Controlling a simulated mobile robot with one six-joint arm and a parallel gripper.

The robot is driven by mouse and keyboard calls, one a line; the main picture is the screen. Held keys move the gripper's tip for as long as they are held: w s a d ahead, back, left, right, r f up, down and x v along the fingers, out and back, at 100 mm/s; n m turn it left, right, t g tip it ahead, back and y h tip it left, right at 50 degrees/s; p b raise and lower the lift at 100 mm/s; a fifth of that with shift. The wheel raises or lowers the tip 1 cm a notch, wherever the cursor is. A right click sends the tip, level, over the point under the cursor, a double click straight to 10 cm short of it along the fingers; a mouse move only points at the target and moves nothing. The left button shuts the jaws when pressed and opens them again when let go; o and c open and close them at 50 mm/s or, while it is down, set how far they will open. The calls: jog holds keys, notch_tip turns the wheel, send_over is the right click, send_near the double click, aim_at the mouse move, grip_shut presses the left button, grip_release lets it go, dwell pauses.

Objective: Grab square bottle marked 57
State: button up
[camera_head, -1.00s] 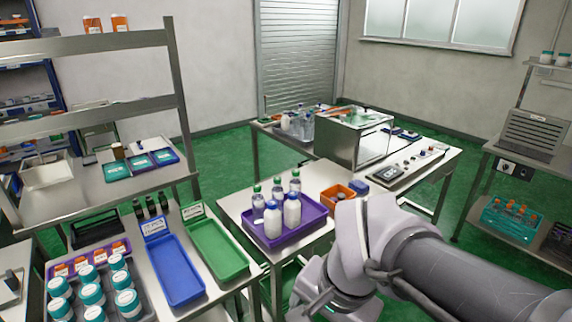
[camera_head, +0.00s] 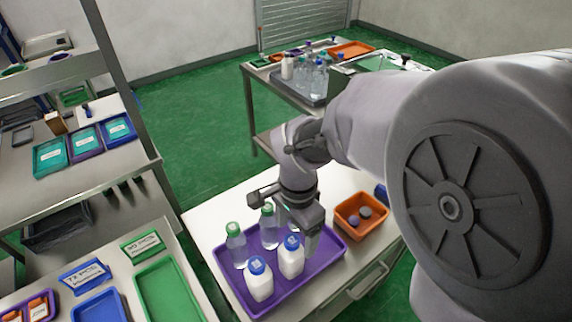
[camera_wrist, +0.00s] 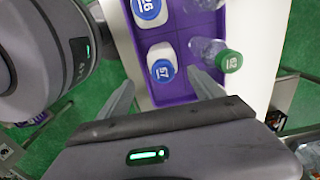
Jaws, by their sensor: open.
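The bottle marked 57 (camera_wrist: 163,70) is white with a blue cap and stands in the purple tray (camera_wrist: 187,97). In the wrist view it lies just ahead of my gripper (camera_wrist: 163,92), roughly between the two spread fingers. My gripper is open and empty. In the head view my gripper (camera_head: 300,222) is low over the tray's back right. The white bottle beside it (camera_head: 291,260) appears to be the 57 one, but its number is not readable there. A second white blue-capped bottle, marked 26 (camera_wrist: 148,12), stands next to it.
A clear green-capped bottle marked 62 (camera_wrist: 229,62) is close beside the right finger. Other clear bottles (camera_head: 236,246) stand at the tray's back. An orange bin (camera_head: 361,215) is right of the tray. Green and blue trays lie left.

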aim_at(295, 239)
notch_tip(295, 239, down, 3)
jog(key=shift+w+f+b, duration=0.1)
jog(key=shift+b, duration=0.2)
jog(key=f+b, duration=0.2)
jog(key=f, duration=0.3)
jog(key=shift+a+f+b, duration=0.15)
jog(key=shift+a+b, duration=0.25)
jog(key=shift+c, duration=0.9)
grip_shut()
